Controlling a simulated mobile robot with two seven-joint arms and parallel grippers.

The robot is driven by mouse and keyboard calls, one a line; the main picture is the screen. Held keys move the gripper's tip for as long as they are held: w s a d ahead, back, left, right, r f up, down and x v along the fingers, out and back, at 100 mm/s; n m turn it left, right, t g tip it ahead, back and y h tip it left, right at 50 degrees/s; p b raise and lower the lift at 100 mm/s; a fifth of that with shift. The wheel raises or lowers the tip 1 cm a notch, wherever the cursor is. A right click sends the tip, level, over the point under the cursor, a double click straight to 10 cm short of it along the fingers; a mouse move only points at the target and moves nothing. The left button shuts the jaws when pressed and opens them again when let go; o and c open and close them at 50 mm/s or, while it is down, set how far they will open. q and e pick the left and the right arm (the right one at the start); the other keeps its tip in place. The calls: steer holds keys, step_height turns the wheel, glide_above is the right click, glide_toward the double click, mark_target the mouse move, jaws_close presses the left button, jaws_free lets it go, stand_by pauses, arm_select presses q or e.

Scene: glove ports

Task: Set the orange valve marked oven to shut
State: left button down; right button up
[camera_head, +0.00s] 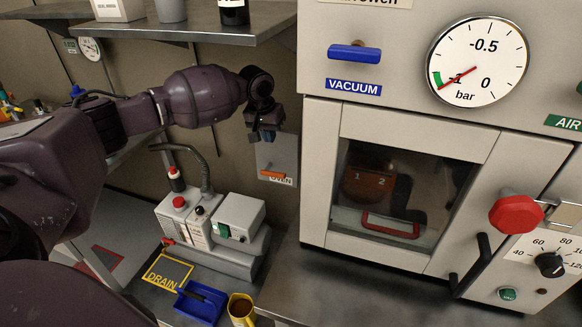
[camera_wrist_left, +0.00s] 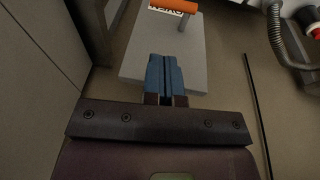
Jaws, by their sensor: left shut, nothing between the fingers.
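The orange valve handle (camera_head: 273,173) sits on a grey wall panel (camera_head: 285,152), left of the vacuum oven, with the OVEN label (camera_head: 282,180) just beneath it. The handle lies about level, slightly tilted, in the head view. In the left wrist view the handle (camera_wrist_left: 173,6) shows at the top edge, partly over its label. My left gripper (camera_head: 264,135) is shut and empty, in front of the panel and above the handle. Its fingertips (camera_wrist_left: 165,60) point toward the panel, apart from the handle. My right gripper is in neither view.
A blue VACUUM valve handle (camera_head: 354,52) and a gauge (camera_head: 478,62) are on the oven front (camera_head: 318,130). A pump (camera_head: 212,228) with a curved hose stands below the panel. A shelf (camera_head: 190,24) overhangs my left arm. A blue tray (camera_head: 200,303) and yellow mug (camera_head: 241,308) stand low in front.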

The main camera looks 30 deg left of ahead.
mark_target(278, 174)
arm_select(q)
steer(key=b+x, duration=0.1)
steer(key=x, duration=0.3)
steer(key=b+x, duration=0.1)
steer(key=x, duration=0.3)
steer(key=b+x, duration=0.1)
steer(key=x, duration=0.3)
steer(key=shift+s+a+f, duration=0.15)
steer(key=shift+s+f, duration=0.15)
steer(key=shift+b+x, duration=0.45)
steer(key=shift+x, duration=0.35)
steer(key=shift+f, duration=0.1)
